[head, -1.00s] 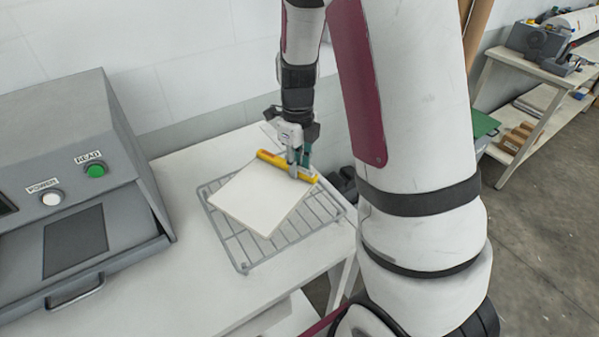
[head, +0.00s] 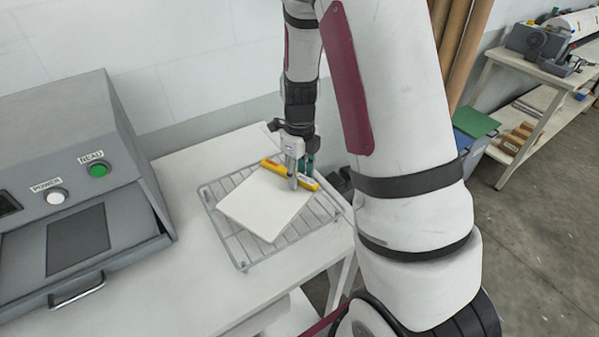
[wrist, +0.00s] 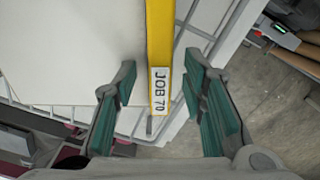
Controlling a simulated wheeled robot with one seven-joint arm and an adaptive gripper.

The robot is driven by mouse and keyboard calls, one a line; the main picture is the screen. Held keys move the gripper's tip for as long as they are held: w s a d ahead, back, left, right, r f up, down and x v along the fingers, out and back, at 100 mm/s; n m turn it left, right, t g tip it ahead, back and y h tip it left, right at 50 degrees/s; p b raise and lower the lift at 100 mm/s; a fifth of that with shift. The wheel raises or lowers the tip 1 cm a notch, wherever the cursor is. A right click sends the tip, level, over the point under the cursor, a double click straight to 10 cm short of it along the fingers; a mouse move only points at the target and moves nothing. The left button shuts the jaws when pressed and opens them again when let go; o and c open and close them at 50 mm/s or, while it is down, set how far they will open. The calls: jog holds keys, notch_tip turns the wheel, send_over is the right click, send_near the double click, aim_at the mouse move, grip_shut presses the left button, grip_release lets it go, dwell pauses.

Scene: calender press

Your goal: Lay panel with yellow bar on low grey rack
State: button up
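The white panel (head: 264,204) lies on the low grey wire rack (head: 229,243), turned at an angle to it. The yellow bar (head: 272,165) runs along the panel's far right edge. In the wrist view the bar (wrist: 160,40) carries a "JOB 70" label (wrist: 160,91). My gripper (head: 301,176) is at the bar's right part, pointing down. In the wrist view its green-padded fingers (wrist: 160,75) stand apart on either side of the bar, with a visible gap on each side. The panel's underside is hidden.
A wall is behind. Dark objects sit beside the rack's right end. A second bench (head: 530,70) stands at the far right. The table front is clear.

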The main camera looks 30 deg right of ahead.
jog(key=s+a+r+n+t, duration=0.1)
jog(key=a+r+n, duration=0.15)
jog(key=r, duration=0.65)
jog(key=s+a+r+n, duration=0.15)
jog(key=r+n, duration=0.25)
jog(key=r, duration=0.4)
jog(key=s+a+r+n+t, duration=0.1)
jog(key=s+a+r+n, duration=0.1)
jog(key=s+n, duration=0.3)
jog(key=s+a+r+n+t, duration=0.2)
jog(key=s+a+r+n, duration=0.1)
jog(key=n, duration=0.8)
jog(key=s+a+r+n+t, duration=0.1)
jog(key=s+a+r+n, duration=0.2)
jog(key=s+n, duration=0.4)
jog(key=shift+s+r+n+t+b, duration=0.25)
jog(key=shift+r+n+b, duration=0.2)
jog(key=shift+r+n, duration=0.4)
jog(key=shift+f, duration=0.1)
